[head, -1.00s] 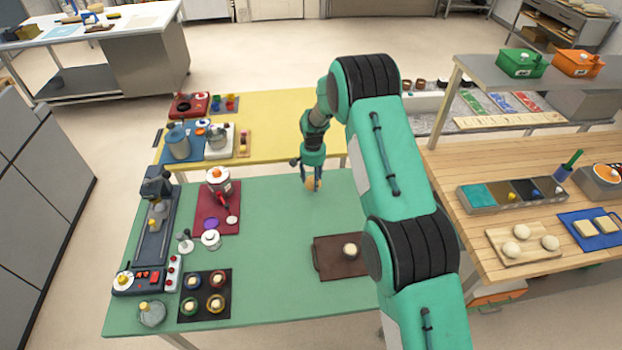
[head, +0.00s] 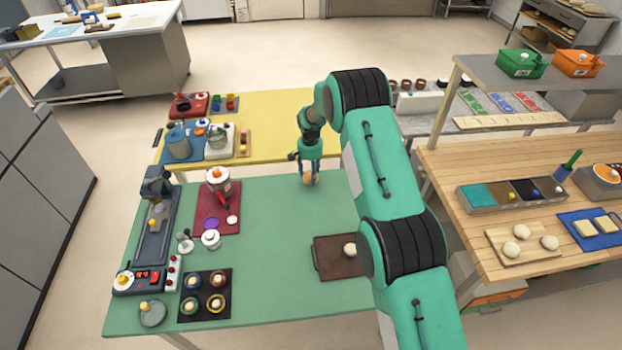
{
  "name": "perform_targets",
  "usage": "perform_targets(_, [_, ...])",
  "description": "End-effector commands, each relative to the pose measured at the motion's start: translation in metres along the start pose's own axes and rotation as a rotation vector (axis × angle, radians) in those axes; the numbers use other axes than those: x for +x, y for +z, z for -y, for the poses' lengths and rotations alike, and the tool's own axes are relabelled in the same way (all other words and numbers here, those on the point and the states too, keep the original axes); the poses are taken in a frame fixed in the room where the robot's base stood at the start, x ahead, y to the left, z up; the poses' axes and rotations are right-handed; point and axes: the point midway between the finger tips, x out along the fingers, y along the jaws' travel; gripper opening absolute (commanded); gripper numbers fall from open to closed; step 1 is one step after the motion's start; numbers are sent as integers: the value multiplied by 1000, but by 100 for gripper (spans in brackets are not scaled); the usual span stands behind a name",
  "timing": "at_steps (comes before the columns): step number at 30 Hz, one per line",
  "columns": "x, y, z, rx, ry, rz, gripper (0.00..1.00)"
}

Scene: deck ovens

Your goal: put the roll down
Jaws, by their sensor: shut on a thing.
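My gripper (head: 309,173) points down over the far part of the green table (head: 275,225). It is shut on a tan roll (head: 309,179), which shows between and below the fingers. Whether the roll touches the table top or hangs just above it I cannot tell. A brown board (head: 326,262) lies nearer the front, with a pale dough piece (head: 350,249) on it, partly behind my arm.
A red mat (head: 206,225) with a small machine and pots lies to the left. A black tray (head: 206,307) with several coloured rings is at the front left. The green table's middle is clear. A yellow table (head: 285,110) stands behind.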

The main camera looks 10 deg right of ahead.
Motion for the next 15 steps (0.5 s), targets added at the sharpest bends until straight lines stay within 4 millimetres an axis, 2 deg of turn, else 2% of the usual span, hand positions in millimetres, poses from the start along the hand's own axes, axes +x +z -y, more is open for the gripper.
perform_targets(6, [22, 1, 0, 0, 1, 2, 28])
perform_targets(15, [28, 1, 0, 0, 0, 0, 28])
